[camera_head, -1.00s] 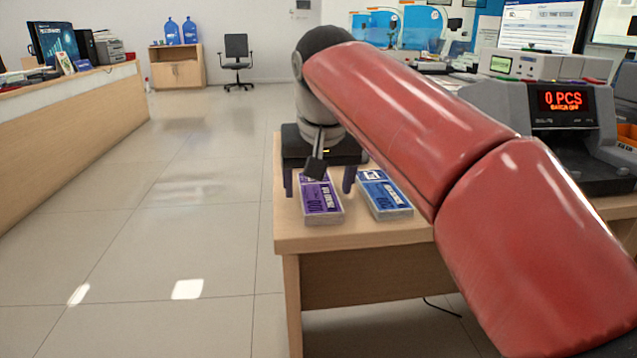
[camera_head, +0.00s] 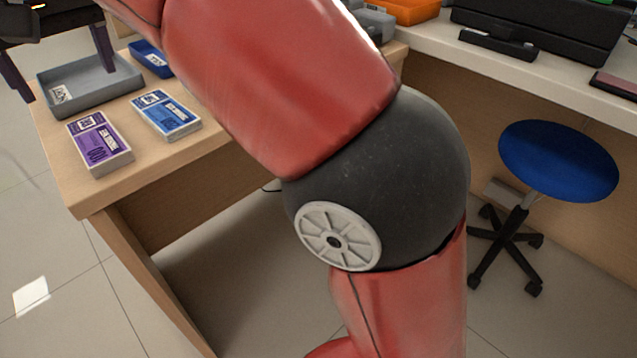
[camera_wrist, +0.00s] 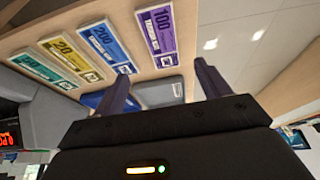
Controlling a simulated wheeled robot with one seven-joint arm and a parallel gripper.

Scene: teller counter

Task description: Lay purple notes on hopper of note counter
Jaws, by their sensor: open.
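The purple notes (camera_head: 100,143) lie flat as a bundle near the front left corner of the wooden desk; they also show in the wrist view (camera_wrist: 158,30). My gripper (camera_head: 68,85) is open and empty, raised at the top left of the head view, beyond the notes and apart from them. In the wrist view its two fingers (camera_wrist: 162,72) are spread, with the purple bundle past their tips. The note counter shows only as a red display (camera_wrist: 8,140) at the left edge of the wrist view. Its hopper cannot be made out.
Blue notes (camera_head: 166,115) lie right beside the purple ones. A grey tray (camera_head: 62,105) and a small blue tray (camera_head: 150,62) stand behind. The wrist view also shows yellow notes (camera_wrist: 70,58) and green notes (camera_wrist: 42,70). A blue stool (camera_head: 558,160) stands at right.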

